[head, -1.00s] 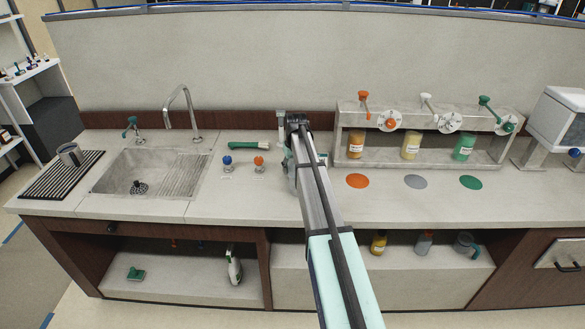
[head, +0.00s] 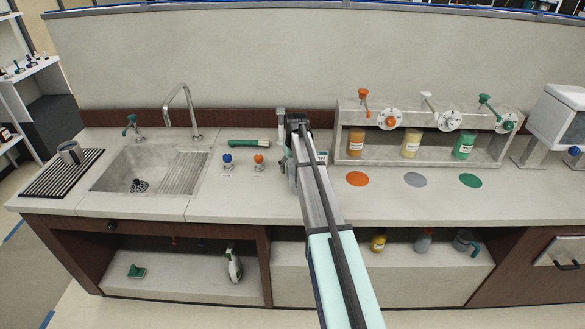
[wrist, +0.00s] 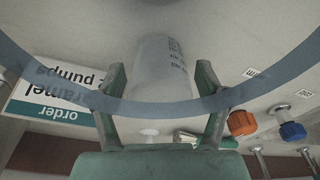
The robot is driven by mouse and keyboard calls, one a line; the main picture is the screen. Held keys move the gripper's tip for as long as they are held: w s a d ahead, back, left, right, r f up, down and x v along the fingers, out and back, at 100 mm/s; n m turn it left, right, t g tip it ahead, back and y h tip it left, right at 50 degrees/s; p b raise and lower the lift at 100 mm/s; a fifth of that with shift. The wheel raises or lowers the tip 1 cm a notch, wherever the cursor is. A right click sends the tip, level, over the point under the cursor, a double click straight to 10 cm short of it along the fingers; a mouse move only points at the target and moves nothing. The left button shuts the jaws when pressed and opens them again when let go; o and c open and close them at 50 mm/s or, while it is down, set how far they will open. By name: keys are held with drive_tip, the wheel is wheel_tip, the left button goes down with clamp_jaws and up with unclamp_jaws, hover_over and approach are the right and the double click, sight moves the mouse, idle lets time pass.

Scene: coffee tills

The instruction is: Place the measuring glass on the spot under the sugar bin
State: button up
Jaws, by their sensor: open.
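A pale translucent cylinder with dark print (wrist: 163,68), which looks like the measuring glass, stands between my fingers in the wrist view. My gripper (wrist: 160,95) is open, with one green finger on each side of it; I cannot tell whether either finger touches. In the head view my arm hides the glass and most of my gripper (head: 297,122), which is over the counter right of the two small knobs. A white bin (head: 562,118) hangs at the far right and may be the sugar bin; its label is unreadable and the spot under it is not clear.
An order sign (wrist: 55,95) stands close to my gripper. An orange knob (wrist: 242,123) and a blue knob (wrist: 292,131) are nearby. A dispenser rack (head: 345,125) holds bottles behind orange, grey and green counter spots. A sink (head: 150,172) is at left.

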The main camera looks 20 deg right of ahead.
drive_tip(key=r+b, duration=0.1)
drive_tip(key=r, duration=0.2)
drive_tip(key=s+r, duration=0.1)
drive_tip(key=r, duration=0.3)
drive_tip(key=r+b, duration=0.1)
drive_tip(key=r, duration=0.2)
drive_tip(key=shift+s+r+b, duration=0.25)
drive_tip(key=shift+b, duration=0.05)
drive_tip(key=shift+s+r, duration=0.1)
drive_tip(key=shift+r, duration=0.25)
drive_tip(key=c, duration=0.3)
drive_tip(key=shift+r, duration=0.2)
drive_tip(key=shift+a, duration=0.15)
